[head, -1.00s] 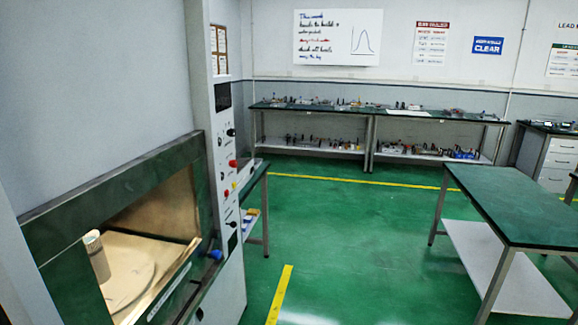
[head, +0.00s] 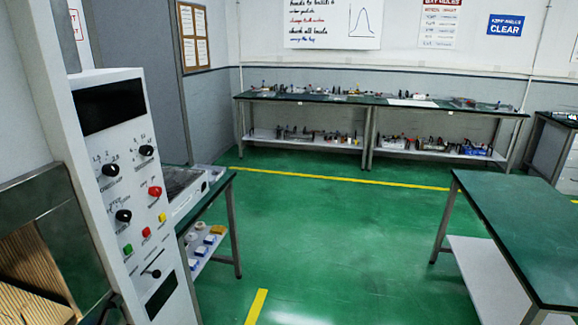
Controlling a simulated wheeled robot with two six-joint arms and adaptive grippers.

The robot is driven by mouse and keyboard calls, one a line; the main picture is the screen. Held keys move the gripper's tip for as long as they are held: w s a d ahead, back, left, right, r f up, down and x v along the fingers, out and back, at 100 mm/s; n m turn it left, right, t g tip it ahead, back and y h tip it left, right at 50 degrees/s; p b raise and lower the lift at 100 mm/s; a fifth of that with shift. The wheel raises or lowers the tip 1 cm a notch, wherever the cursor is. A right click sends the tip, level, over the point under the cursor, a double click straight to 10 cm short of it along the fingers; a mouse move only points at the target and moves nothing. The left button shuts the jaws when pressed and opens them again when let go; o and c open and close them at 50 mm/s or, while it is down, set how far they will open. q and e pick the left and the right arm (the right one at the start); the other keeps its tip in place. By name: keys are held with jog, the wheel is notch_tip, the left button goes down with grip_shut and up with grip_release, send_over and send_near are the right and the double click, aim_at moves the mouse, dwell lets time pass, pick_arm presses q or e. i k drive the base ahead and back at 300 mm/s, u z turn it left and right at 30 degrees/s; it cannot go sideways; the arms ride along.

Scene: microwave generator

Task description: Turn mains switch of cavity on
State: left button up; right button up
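The white control panel (head: 125,175) of the microwave generator stands upright at the left in the head view. It has a dark display (head: 110,105), several black knobs with dial marks, a red knob (head: 155,191), a green button (head: 127,249), a red button (head: 146,232) and a yellow button (head: 162,217). Low on the panel is a black lever-like switch (head: 152,272); its label is too small to read, so I cannot tell whether it is the mains switch or its position. The open cavity (head: 65,255) shows partly at the lower left edge. Neither gripper is in view.
A side table (head: 185,210) with boxes on its shelf stands just behind the panel. A green-topped table (head: 520,230) is at the right. Long benches (head: 380,99) with equipment line the back wall. The green floor (head: 330,250) between is clear.

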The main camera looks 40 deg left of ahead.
aim_at(157, 191)
jog(key=u, duration=0.05)
jog(key=i, duration=1.45)
jog(key=u, duration=0.8)
jog(key=i, duration=0.9)
jog(key=u, duration=0.9)
